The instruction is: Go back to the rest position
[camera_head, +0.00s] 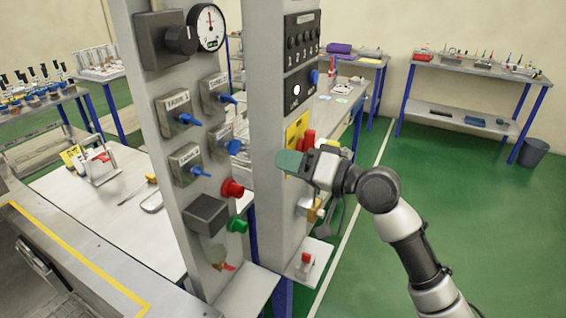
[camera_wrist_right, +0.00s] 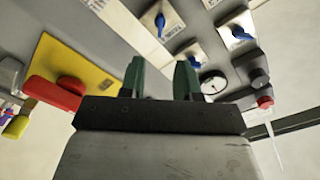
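My right gripper (camera_head: 283,160) is in front of the right grey column (camera_head: 265,100) in the head view, just below a yellow plate (camera_head: 297,130). Its arm comes in from the lower right. In the right wrist view its two green fingers (camera_wrist_right: 160,72) stand apart with nothing between them. That view also shows the yellow plate (camera_wrist_right: 58,58) and a red handle (camera_wrist_right: 52,93) to the left of the fingers. I cannot tell from these views whether the fingers touch the column. My left gripper is not in view.
The left column (camera_head: 170,100) carries a gauge (camera_head: 207,27), blue switches (camera_head: 189,119), a red button (camera_head: 231,188) and a green button (camera_head: 237,225). A white bench (camera_head: 110,215) stands behind it. Green floor (camera_head: 480,220) is open at the right, with a bin (camera_head: 533,152) near the wall.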

